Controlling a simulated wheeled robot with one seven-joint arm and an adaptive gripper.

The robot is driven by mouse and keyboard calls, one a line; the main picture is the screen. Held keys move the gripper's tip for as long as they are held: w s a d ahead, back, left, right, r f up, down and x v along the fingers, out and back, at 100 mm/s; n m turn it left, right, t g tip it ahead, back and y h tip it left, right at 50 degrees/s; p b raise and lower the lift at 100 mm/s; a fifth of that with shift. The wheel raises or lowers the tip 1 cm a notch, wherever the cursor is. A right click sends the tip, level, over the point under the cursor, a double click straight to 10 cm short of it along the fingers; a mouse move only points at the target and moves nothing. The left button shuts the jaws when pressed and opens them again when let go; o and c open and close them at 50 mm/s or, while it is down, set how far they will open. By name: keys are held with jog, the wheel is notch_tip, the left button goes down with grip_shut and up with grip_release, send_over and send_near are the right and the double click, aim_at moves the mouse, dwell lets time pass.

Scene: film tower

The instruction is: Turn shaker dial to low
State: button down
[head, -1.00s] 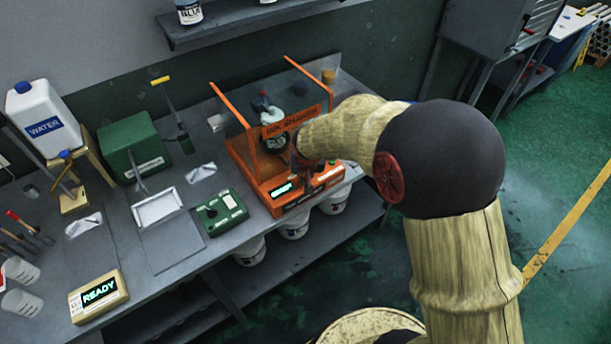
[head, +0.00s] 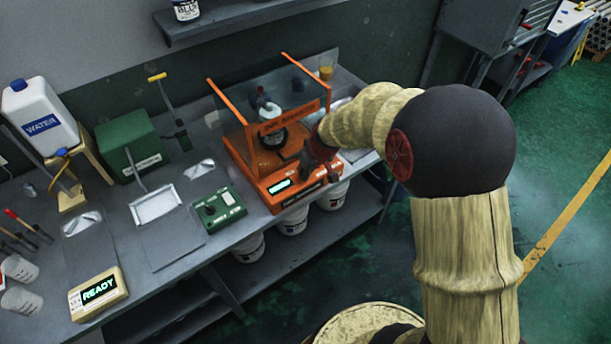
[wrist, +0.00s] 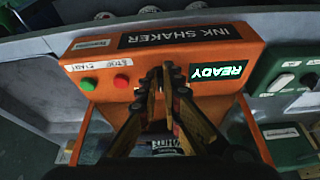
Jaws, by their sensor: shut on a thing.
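The orange ink shaker (head: 268,200) stands on the bench, with a clear guard and a jar (head: 272,133) inside. Its front panel shows upside down in the wrist view (wrist: 75,48), with a lit READY display (wrist: 216,72), a green button (wrist: 88,84) and a red button (wrist: 121,81). My gripper (wrist: 167,78) is at the panel between the red button and the display. Its fingers are close together, shut on the shaker dial, which they almost wholly hide. The dial's setting cannot be read. In the head view my gripper (head: 318,165) is at the shaker's right front.
A green control box (head: 219,208) sits left of the shaker, and a READY readout (head: 98,292) at the bench's front left. A water jug (head: 40,118) and a green machine (head: 130,148) stand behind. White buckets (head: 293,222) are below the bench. Green floor (head: 560,165) is open at right.

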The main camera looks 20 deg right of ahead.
jog(key=n+b, duration=0.2)
jog(key=b, duration=0.1)
jog(key=n+y+b, duration=0.1)
jog(key=b, duration=0.1)
jog(key=shift+w+d+f, duration=0.15)
jog(key=shift+d+f, duration=0.15)
jog(key=shift+w+d+r+n+g+y+b, duration=0.15)
jog(key=shift+n+g+y+b, duration=0.15)
jog(key=shift+n+b, duration=0.6)
jog(key=shift+d+r+n+g+y+b, duration=0.1)
jog(key=shift+n+g+y+b, duration=0.2)
jog(key=shift+n+b, duration=0.6)
jog(key=c, duration=2)
grip_release()
jog(key=shift+r, duration=0.1)
jog(key=v, duration=1.2)
jog(key=shift+w, duration=0.15)
